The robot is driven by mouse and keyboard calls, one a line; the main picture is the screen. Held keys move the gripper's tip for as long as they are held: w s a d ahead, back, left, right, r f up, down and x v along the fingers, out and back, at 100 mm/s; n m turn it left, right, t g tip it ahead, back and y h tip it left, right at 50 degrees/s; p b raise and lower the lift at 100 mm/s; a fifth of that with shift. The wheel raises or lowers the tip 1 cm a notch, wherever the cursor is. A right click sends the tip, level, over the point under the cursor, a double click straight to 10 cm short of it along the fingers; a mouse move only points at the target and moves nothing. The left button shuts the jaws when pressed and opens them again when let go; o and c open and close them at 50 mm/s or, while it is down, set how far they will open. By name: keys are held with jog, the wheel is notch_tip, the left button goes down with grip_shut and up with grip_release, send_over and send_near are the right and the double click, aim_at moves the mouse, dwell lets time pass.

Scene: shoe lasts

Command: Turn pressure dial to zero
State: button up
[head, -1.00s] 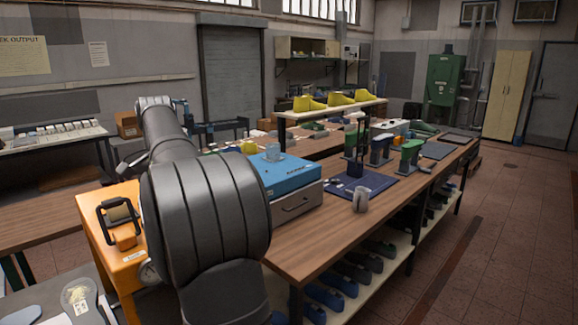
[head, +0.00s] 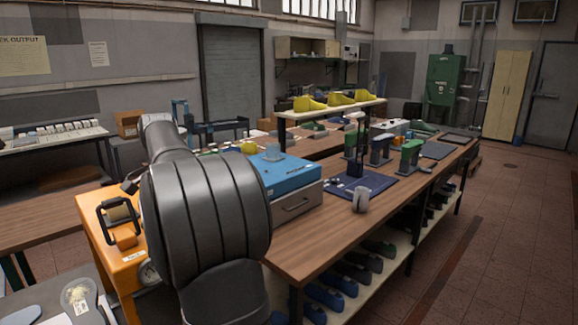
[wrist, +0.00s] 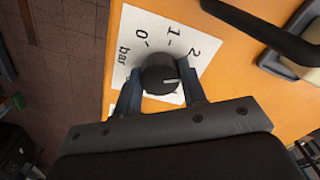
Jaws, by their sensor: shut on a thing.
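The pressure dial (wrist: 158,76) is a round black knob with a white pointer line, on a white scale plate (wrist: 122,24) marked 0, 1, 2 and "bar". In the wrist view its pointer points right, below the 2 and away from the 0. My gripper (wrist: 161,85) has one finger on each side of the knob and is shut on it. The fingers cover the lower part of the scale. The plate is on an orange machine (wrist: 250,85), which also shows in the head view (head: 127,280). There my arm hides the gripper and dial.
A black handle (wrist: 270,28) stands close to the dial at upper right in the wrist view. In the head view, a wooden workbench (head: 330,235) with a blue-topped box (head: 285,175) is right of my arm.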

jog(key=n, duration=0.3)
jog(key=shift+n, duration=0.4)
jog(key=n, duration=0.8)
jog(key=shift+n, duration=0.3)
jog(key=n, duration=0.4)
jog(key=o, duration=0.7)
jog(key=shift+r, duration=2.5)
